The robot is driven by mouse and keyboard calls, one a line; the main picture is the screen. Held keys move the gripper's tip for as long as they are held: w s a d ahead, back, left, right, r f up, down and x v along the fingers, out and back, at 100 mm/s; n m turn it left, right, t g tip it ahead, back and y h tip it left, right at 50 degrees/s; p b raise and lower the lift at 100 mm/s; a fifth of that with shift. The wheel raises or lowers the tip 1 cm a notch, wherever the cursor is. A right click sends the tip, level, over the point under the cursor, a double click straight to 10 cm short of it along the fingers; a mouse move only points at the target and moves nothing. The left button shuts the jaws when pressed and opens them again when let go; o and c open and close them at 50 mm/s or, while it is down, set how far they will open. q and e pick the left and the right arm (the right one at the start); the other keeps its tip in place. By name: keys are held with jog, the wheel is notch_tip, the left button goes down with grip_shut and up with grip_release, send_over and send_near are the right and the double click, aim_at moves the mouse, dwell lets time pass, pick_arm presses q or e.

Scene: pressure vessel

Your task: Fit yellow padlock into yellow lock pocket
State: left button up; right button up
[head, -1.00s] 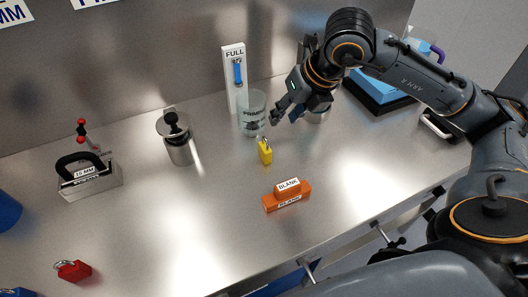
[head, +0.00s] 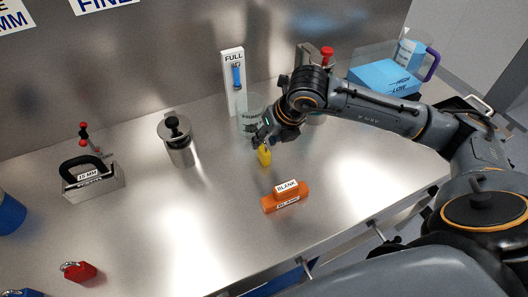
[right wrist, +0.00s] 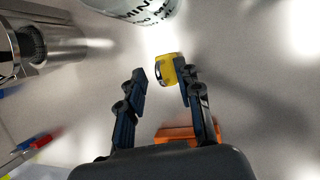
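The yellow padlock (head: 264,158) stands on the metal bench, left of centre of the right arm's reach. My right gripper (head: 262,140) is directly above and behind it, covering its top in the head view. In the right wrist view the gripper (right wrist: 161,76) is open. The yellow padlock (right wrist: 166,69) shows at the fingertips, close to the right-hand finger and apart from the left-hand one. I cannot make out a yellow lock pocket in either view. My left gripper is not in view.
An orange BLANK block (head: 286,197) lies in front of the padlock. A clear cylinder (head: 247,118) and a FULL gauge (head: 232,80) stand behind it. A steel canister (head: 178,142) is to the left. A red padlock (head: 78,271) lies at front left. The bench between is clear.

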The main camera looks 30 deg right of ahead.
grip_shut()
jog(key=shift+r, duration=0.1)
jog(key=shift+r+b, duration=0.3)
jog(key=shift+r, duration=0.15)
jog(key=s+a+r+b, duration=0.1)
jog(key=s+r+b, duration=0.7)
jog(key=s+r, duration=0.4)
jog(key=shift+s, duration=1)
